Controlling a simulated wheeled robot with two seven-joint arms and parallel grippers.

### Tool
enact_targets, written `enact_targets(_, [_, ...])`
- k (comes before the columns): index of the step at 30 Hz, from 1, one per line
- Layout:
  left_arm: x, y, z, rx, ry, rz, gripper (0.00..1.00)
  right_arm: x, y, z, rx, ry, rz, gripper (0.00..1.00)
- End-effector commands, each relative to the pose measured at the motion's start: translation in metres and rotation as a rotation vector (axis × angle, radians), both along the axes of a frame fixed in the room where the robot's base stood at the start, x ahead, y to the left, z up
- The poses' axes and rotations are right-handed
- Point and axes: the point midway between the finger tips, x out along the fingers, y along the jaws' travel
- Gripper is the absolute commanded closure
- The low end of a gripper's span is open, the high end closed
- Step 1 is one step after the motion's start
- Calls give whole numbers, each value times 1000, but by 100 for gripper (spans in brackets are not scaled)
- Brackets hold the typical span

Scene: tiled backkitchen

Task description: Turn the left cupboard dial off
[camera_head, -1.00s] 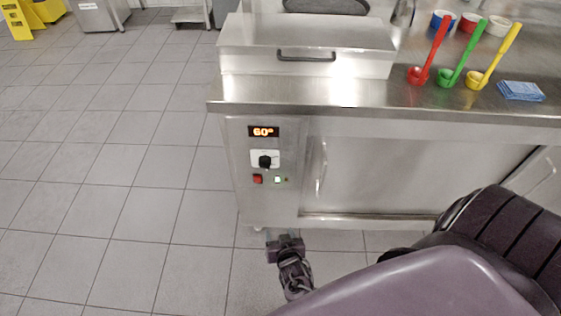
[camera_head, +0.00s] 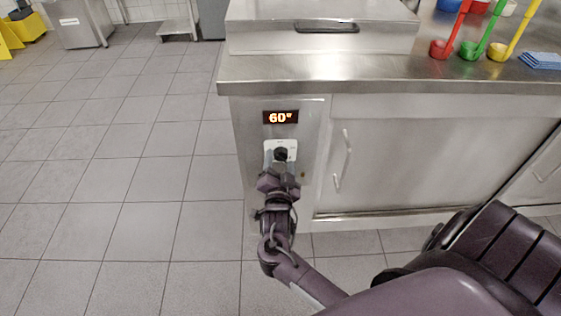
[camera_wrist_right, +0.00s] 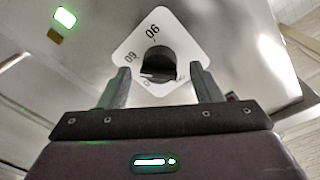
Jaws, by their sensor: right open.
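The left cupboard dial (camera_head: 281,154) is a black knob on a white plate, set in the steel panel below a red-lit display (camera_head: 281,117) that reads about 60. In the right wrist view the dial (camera_wrist_right: 158,62) sits between and just beyond my two fingers, with numbers printed on its plate. My right gripper (camera_head: 281,162) is in front of the dial; in the wrist view the gripper (camera_wrist_right: 165,82) is open, its fingers on either side of the knob. I cannot tell whether they touch it. My gripper hides the switches below the dial. My left gripper is not in view.
A steel counter edge (camera_head: 400,75) overhangs the panel. A cupboard door (camera_head: 430,150) with a vertical handle (camera_head: 344,160) is right of the dial.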

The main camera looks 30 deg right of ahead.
Motion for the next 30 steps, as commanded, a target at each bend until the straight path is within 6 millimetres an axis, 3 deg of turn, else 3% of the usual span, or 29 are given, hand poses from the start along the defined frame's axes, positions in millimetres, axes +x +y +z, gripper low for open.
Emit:
enact_targets(11, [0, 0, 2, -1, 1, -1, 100, 8, -6, 0, -1, 1, 0, 42])
enact_targets(21, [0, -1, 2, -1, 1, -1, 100, 8, -6, 0, 0, 1, 1, 84])
enact_targets(30, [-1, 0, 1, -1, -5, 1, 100, 8, -5, 1, -31, 21, 0, 85])
